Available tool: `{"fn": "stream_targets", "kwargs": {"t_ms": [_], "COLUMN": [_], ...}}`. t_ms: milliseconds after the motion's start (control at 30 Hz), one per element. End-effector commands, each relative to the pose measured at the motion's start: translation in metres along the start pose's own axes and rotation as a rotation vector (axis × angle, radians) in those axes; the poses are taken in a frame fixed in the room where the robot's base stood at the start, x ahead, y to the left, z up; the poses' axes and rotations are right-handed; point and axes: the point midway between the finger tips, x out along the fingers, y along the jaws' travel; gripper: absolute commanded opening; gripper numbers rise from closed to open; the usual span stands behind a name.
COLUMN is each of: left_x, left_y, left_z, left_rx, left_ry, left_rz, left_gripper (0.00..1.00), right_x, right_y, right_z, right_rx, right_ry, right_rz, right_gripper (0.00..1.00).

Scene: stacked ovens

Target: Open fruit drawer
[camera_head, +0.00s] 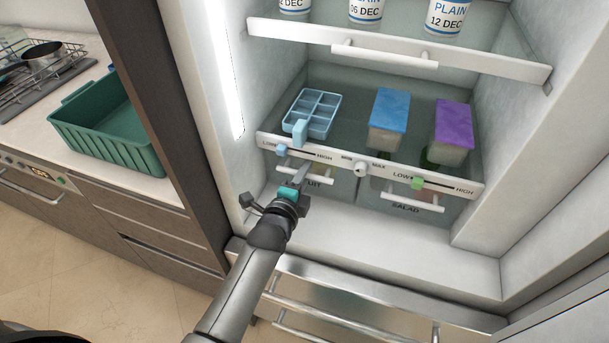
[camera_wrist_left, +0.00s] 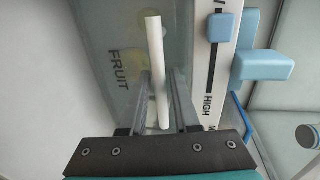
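The fruit drawer (camera_head: 343,187) is a clear bin at the bottom left of the fridge and looks shut. Its label is partly hidden by my left gripper (camera_head: 299,176) in the head view; "FRUIT" reads fully in the wrist view, on the drawer front (camera_wrist_left: 112,85). Its white bar handle (camera_wrist_left: 157,75) runs between the two fingers of my left gripper (camera_wrist_left: 161,75). The fingers are apart, with gaps showing beside the bar. I cannot tell how deep the bar sits between them. My right gripper is not in view.
The salad drawer (camera_head: 405,208) is to the right. A white slider panel (camera_head: 345,162) runs above both drawers, with a blue tray (camera_head: 312,113) and two tubs behind it. A steel drawer (camera_head: 350,300) lies below. A green bin (camera_head: 105,125) stands on the left counter.

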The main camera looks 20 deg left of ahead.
Motion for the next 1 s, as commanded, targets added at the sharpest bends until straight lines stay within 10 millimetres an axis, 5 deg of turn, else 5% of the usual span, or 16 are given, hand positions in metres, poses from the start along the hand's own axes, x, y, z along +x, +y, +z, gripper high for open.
{"fn": "stream_targets", "kwargs": {"t_ms": [233,500,1000], "left_x": [0.0005,0.0002,0.0001], "left_y": [-0.0003,-0.0001,-0.0001], "left_z": [0.0001,0.0001,0.0001], "left_rx": [-0.001,-0.001,-0.001], "left_ry": [0.000,0.000,0.000], "left_rz": [0.000,0.000,0.000], "left_gripper": [0.30,0.00,0.00], "right_x": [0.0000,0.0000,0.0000], "right_y": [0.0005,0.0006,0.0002], "right_z": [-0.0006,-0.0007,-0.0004], "right_rx": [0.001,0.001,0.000], "right_ry": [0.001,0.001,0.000], "right_rz": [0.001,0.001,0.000], "right_gripper": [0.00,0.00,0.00]}}
